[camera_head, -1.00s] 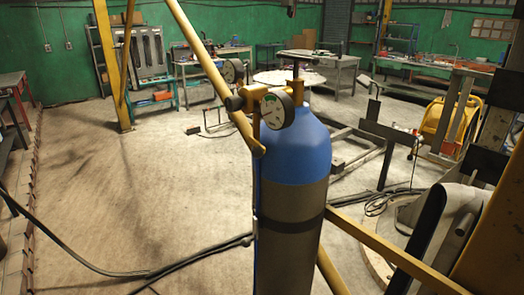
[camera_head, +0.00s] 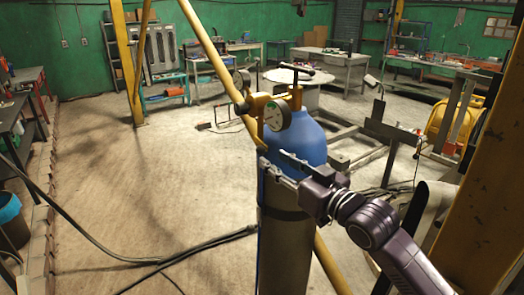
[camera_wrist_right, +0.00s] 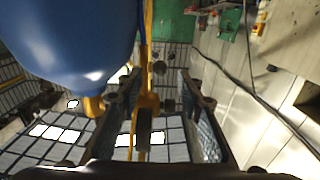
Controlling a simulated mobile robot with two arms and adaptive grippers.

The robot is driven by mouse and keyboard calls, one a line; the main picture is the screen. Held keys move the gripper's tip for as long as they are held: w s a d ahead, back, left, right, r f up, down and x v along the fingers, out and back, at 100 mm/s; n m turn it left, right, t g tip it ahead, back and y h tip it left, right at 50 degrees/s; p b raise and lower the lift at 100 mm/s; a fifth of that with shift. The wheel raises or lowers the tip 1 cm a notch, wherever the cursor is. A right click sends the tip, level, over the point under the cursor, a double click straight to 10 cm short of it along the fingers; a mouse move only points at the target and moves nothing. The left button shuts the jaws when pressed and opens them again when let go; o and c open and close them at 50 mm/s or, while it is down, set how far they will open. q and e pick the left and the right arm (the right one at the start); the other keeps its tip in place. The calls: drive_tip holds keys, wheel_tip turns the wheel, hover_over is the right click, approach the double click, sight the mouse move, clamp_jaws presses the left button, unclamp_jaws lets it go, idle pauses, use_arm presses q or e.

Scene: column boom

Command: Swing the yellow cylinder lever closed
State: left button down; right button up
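The blue and grey gas cylinder (camera_head: 306,140) stands upright in the head view, with a gauge and yellow valve fitting on top. The blue cylinder (camera_wrist_right: 70,40) fills the upper left there. My left gripper is not in view.
A yellow post (camera_head: 482,190) stands close on the right. Low metal frames stand behind the cylinder on the right. The floor (camera_head: 130,200) to its left is mostly clear.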

sight(261, 154)
drive_tip(key=shift+p+x, duration=1.25)
drive_tip(key=shift+x, duration=2.25)
drive_tip(key=shift+f, duration=0.1)
